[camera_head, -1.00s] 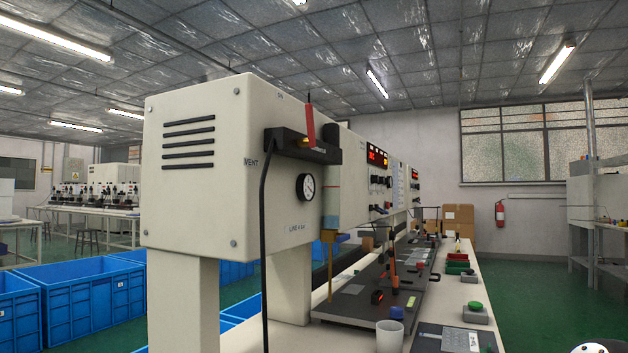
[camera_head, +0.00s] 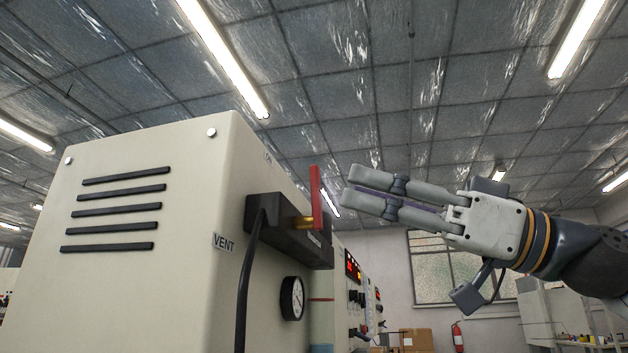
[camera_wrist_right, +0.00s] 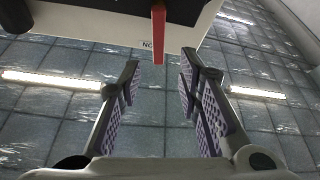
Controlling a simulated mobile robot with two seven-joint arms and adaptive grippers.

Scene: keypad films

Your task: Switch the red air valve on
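The red air valve's lever (camera_head: 317,198) stands upright on a black valve block (camera_head: 290,235) with a brass part at its foot, on the side of a cream machine cabinet. My right gripper (camera_head: 345,186) is just right of the lever, fingers pointing at it, apart and empty. In the right wrist view the red lever (camera_wrist_right: 159,35) hangs in from the top, its end near the gap between the open fingertips of my right gripper (camera_wrist_right: 160,72). I cannot tell whether they touch it. My left gripper is in no view.
A black hose (camera_head: 247,285) runs down from the valve block. A round gauge (camera_head: 292,298) sits below the block. The cream cabinet (camera_head: 140,290) fills the left, with a VENT label beside the block. Free air lies above and right of the lever.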

